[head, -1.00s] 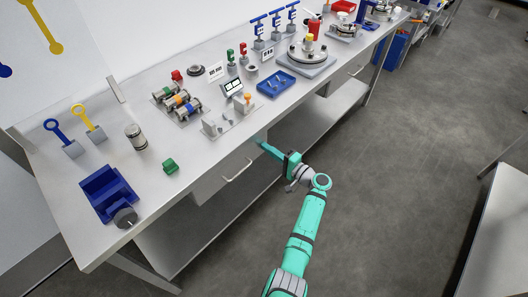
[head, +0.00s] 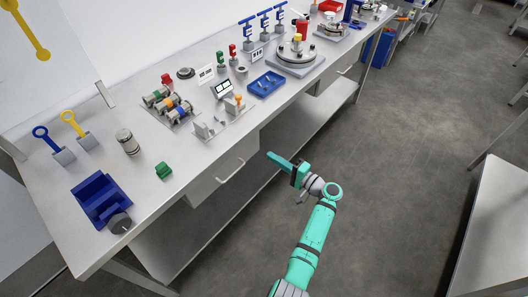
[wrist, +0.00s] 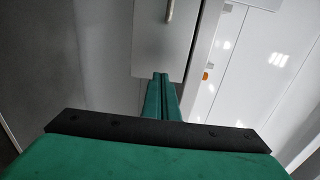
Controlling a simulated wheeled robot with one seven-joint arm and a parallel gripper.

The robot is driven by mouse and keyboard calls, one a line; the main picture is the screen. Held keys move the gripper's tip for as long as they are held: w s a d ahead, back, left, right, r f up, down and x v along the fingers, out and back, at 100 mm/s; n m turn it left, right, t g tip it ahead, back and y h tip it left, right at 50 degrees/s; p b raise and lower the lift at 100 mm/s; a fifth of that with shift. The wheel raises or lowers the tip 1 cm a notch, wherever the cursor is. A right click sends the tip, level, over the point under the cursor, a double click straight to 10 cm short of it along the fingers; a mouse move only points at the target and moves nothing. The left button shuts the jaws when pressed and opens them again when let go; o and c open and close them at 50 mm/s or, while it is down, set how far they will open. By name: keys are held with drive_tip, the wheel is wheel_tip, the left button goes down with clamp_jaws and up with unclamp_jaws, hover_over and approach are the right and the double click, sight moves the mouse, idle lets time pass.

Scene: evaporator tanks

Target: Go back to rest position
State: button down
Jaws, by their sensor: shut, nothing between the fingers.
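My gripper (head: 272,156) is at the end of my teal arm, in the middle of the head view. It is shut with nothing between the fingers. It is out in front of the workbench (head: 100,247), over the grey floor and apart from the items on the bench top. In the wrist view my gripper (wrist: 161,76) points toward a grey drawer front (wrist: 165,45) with a metal handle (wrist: 170,10). The two green fingers lie side by side.
The bench holds a blue holder (head: 99,198), a green block (head: 163,170), a metal cylinder (head: 127,141), a blue tray (head: 266,83) and a flanged lid (head: 297,56). A drawer handle (head: 231,170) sticks out of the bench front. Another table (head: 495,215) stands at right. The floor (head: 400,170) between is clear.

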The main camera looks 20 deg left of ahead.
drive_tip(key=v, duration=0.7)
drive_tip(key=s+f+m+t+h, duration=0.15)
drive_tip(key=s+f+h, duration=0.65)
drive_tip(key=f, duration=0.9)
drive_tip(key=s+d+f+h, duration=0.2)
drive_tip(key=s+d+f, duration=0.1)
drive_tip(key=s, duration=0.6)
drive_tip(key=s+d+f+h, duration=0.2)
drive_tip(key=s+f+h, duration=0.1)
drive_tip(key=s, duration=0.7)
drive_tip(key=s+d+r+n+t+h, duration=0.3)
drive_tip(key=s+d+r, duration=0.1)
drive_tip(key=s+r, duration=0.8)
drive_tip(key=s+a+r+n+t, duration=0.1)
drive_tip(key=s+r, duration=0.3)
drive_tip(key=r, duration=0.5)
drive_tip(key=s+a+r+n+t, duration=0.1)
drive_tip(key=s+r, duration=0.3)
drive_tip(key=r, duration=0.5)
drive_tip(key=shift+n+t, duration=0.65)
drive_tip(key=shift+n, duration=0.1)
